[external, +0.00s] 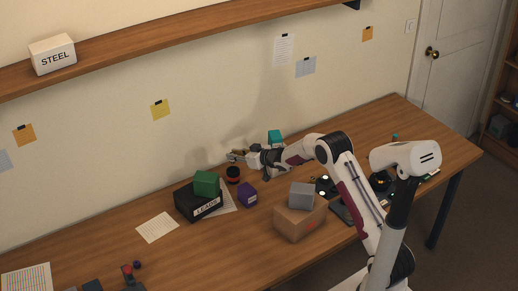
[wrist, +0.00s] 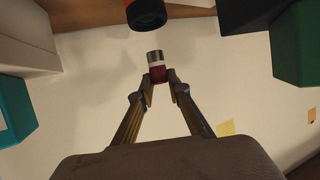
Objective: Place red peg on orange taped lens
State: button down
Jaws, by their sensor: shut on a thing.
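My gripper (wrist: 159,84) is shut on the red peg (wrist: 157,74), which has a pale band and a silver end pointing away from the fingers. In the external view my gripper (external: 237,156) is above the table near the wall; the peg is too small there to make out clearly. The orange taped lens (external: 233,175), a black cylinder with a red-orange band, stands on the table just below my gripper. The lens also shows at the top edge of the wrist view (wrist: 148,14), partly cut off, apart from the peg.
A green block (external: 207,183) sits on a black box labelled LEADS (external: 198,202), left of the lens. A purple block (external: 247,194) stands close in front. A teal block (external: 275,137) is behind my wrist. A grey block (external: 301,195) rests on a cardboard box (external: 299,222).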

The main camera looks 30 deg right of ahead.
jog(key=shift+f, duration=1.85)
jog(key=shift+f, duration=0.15)
jog(key=c, duration=1.9)
grip_release()
jog(key=shift+r, duration=0.2)
jog(key=v, duration=1.2)
